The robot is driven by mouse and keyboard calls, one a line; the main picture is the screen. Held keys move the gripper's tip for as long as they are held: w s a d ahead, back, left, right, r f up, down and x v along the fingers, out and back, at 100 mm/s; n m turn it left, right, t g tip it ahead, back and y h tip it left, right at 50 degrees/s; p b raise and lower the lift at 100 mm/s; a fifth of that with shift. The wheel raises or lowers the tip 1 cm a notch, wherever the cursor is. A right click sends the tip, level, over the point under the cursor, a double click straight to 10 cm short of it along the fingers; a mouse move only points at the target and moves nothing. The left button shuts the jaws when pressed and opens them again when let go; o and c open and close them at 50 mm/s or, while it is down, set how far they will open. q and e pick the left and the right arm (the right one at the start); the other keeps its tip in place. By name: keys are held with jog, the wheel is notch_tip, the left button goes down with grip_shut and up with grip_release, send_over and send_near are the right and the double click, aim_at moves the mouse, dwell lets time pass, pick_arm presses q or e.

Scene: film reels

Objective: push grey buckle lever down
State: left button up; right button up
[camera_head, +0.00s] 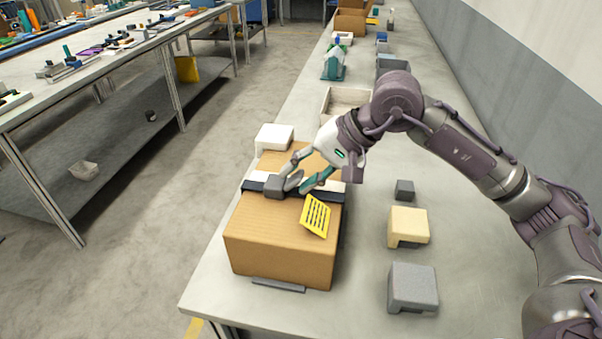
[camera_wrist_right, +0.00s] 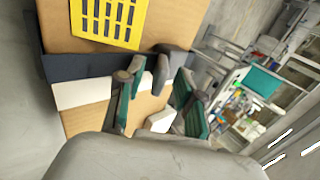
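A cardboard box (camera_head: 280,238) stands on the long grey table, with a dark strap (camera_head: 325,187) across its top. The grey buckle lever (camera_head: 275,187) sits on the strap near the box's left side. My right gripper (camera_head: 300,187) is over the strap, its fingertips close beside the lever. In the wrist view the fingers (camera_wrist_right: 158,82) are spread apart, and the grey lever (camera_wrist_right: 168,62) shows between and beyond them. Nothing is held between the fingers. I cannot tell whether a finger touches the lever. My left gripper is not in view.
A yellow slotted card (camera_head: 315,216) is on the box beside the strap. A white block (camera_head: 273,137) stands behind the box. Cream (camera_head: 408,226) and grey (camera_head: 413,287) blocks stand to its right. An open bin (camera_head: 343,103) is farther back. The table's front right is clear.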

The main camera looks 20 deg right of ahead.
jog(key=v, duration=1.2)
jog(key=shift+o, duration=0.3)
